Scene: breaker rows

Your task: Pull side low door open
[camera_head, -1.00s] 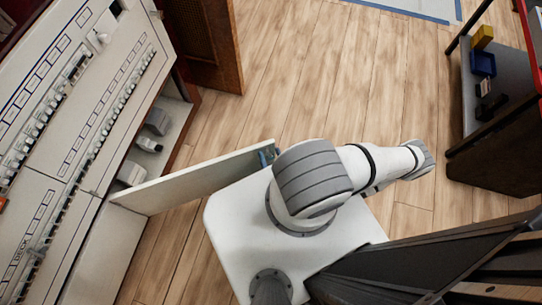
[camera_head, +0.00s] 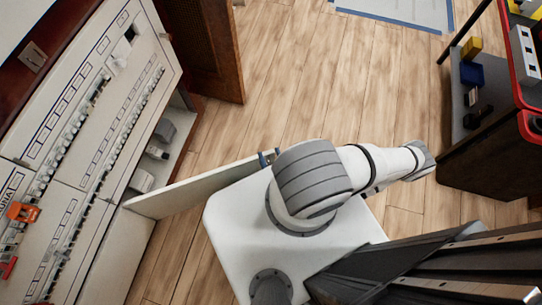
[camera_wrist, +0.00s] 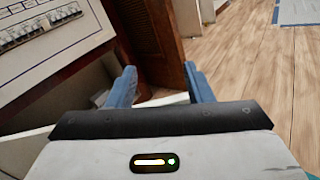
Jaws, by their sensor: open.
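The low door (camera_head: 195,188) is a white panel on the cabinet's lower side. It stands swung out, with its free end near my arm. Behind it the low compartment (camera_head: 180,140) shows open, with several grey parts inside. My gripper is mostly hidden behind my arm in the head view; a blue fingertip (camera_head: 264,159) shows at the door's free end. In the wrist view my gripper (camera_wrist: 160,85) has its blue fingers apart. A pale strip, seemingly the door's edge (camera_wrist: 165,101), shows between them; contact cannot be told.
The white breaker panel (camera_head: 85,130) with rows of switches and an orange part (camera_head: 22,212) fills the left. A brown wooden panel (camera_head: 205,50) stands at the back. A dark shelf unit (camera_head: 490,150) is at right. The wooden floor (camera_head: 330,80) between is clear.

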